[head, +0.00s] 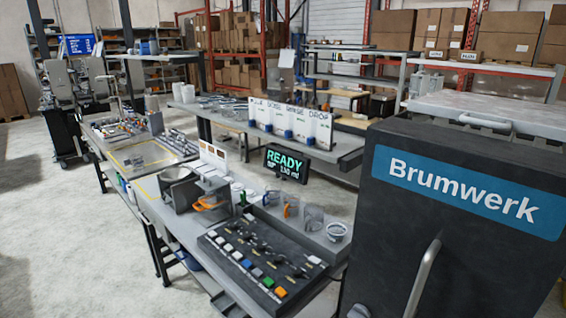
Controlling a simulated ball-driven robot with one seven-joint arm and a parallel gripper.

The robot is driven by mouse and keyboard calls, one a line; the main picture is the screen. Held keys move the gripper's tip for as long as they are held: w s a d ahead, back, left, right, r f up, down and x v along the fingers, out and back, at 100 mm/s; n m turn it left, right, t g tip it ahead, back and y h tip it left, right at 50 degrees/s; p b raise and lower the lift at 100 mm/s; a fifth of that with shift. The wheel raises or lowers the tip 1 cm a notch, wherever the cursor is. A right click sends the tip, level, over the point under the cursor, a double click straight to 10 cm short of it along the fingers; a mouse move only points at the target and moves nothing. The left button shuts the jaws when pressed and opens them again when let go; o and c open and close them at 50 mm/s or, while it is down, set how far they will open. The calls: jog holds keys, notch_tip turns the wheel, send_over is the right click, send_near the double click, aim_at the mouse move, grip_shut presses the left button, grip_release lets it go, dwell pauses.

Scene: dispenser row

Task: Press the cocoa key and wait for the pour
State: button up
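A dark key panel (262,258) lies on the near end of the long bench. It carries a row of small square keys in white, grey, green, blue and orange, with small levers or knobs behind them. The labels are too small to read, so I cannot tell which is the cocoa key. A black display (287,163) behind the panel reads "READY" in green, with a second line that looks like "130 ml". Several clear glasses or cups (313,217) stand behind the panel. No pour shows. My gripper is not in view.
A large dark machine (455,235) marked "Brumwerk", with a metal handle (423,280), fills the right side. The bench (190,225) runs back to the left with trays and tools. White cards (290,120) stand on a shelf behind. Open floor (70,235) lies at left.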

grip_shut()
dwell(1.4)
